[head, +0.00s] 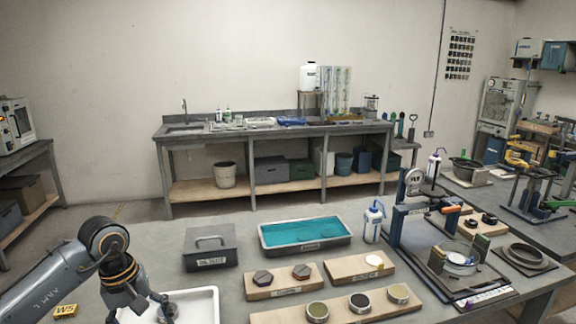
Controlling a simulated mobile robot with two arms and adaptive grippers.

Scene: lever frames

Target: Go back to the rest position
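My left arm comes in from the lower left. Its gripper (160,311) points down over a white tray (205,292) at the bottom edge of the view. The fingers are small, dark and partly cut off, so I cannot tell whether they are open or shut, or whether anything is between them. My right gripper is not in view.
The near table holds a lidded grey box (210,247), a blue-filled tray (304,233), wooden boards with small pieces (285,282), a wash bottle (374,222) and a blue lever frame (397,222). A yellow tag (65,311) lies beside my arm. A sink bench (270,133) stands behind.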

